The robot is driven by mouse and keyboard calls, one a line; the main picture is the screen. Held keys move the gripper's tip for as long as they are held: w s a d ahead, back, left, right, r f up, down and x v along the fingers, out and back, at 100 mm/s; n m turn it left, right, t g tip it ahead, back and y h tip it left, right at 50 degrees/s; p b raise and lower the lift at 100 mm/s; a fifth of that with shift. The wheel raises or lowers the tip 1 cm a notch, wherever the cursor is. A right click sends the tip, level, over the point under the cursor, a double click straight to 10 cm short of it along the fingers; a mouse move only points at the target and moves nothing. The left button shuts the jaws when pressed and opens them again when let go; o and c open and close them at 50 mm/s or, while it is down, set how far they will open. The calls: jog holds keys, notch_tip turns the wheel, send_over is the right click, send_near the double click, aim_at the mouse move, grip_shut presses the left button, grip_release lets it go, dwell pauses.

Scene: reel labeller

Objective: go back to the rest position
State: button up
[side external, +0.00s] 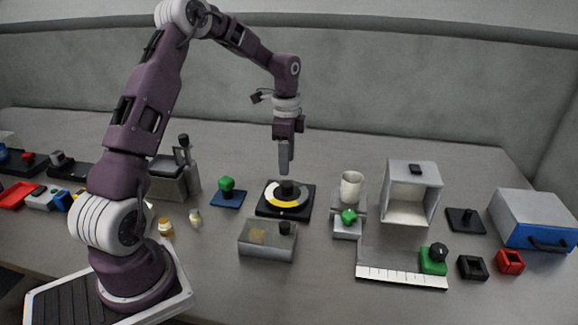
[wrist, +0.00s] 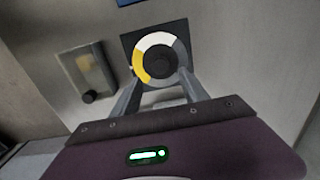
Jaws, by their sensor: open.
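My gripper (side external: 286,170) is above the dial unit, a black square base (side external: 264,211) with a ring of yellow, white and grey and a dark centre knob (side external: 287,188). In the wrist view my gripper (wrist: 156,80) has its two fingers spread apart, one toward each side of the dial's ring (wrist: 143,57). Nothing is held between the fingers. The fingertips look a little above the knob in the side view; the exact gap is hard to tell.
A grey box with a black knob (side external: 266,241) stands in front of the dial. A green knob on a blue plate (side external: 227,199) is left. A white cup (side external: 351,187), an open-fronted box (side external: 411,167) and a blue-drawer box (side external: 533,220) stand right. The space above the table is clear.

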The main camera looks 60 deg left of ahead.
jog(key=s+d+r+n+t+y, duration=0.1)
jog(key=s+d+r+n, duration=0.1)
jog(key=s+d+r, duration=0.4)
jog(key=s+d+r+n+t+y, duration=0.15)
jog(key=s+d+r, duration=0.25)
jog(key=d+r, duration=0.4)
jog(key=s+d+r+n+t+h, duration=0.1)
jog(key=s+d+n, duration=0.1)
jog(key=s, duration=0.6)
jog(key=s+d+n+t+h, duration=0.1)
jog(key=s+d+n+t, duration=0.1)
jog(key=s+d, duration=0.3)
jog(key=s+n, duration=0.1)
jog(key=s, duration=0.2)
jog(key=shift+s+d+r, duration=0.15)
jog(key=shift+r, duration=0.2)
jog(key=shift+n+h, duration=0.25)
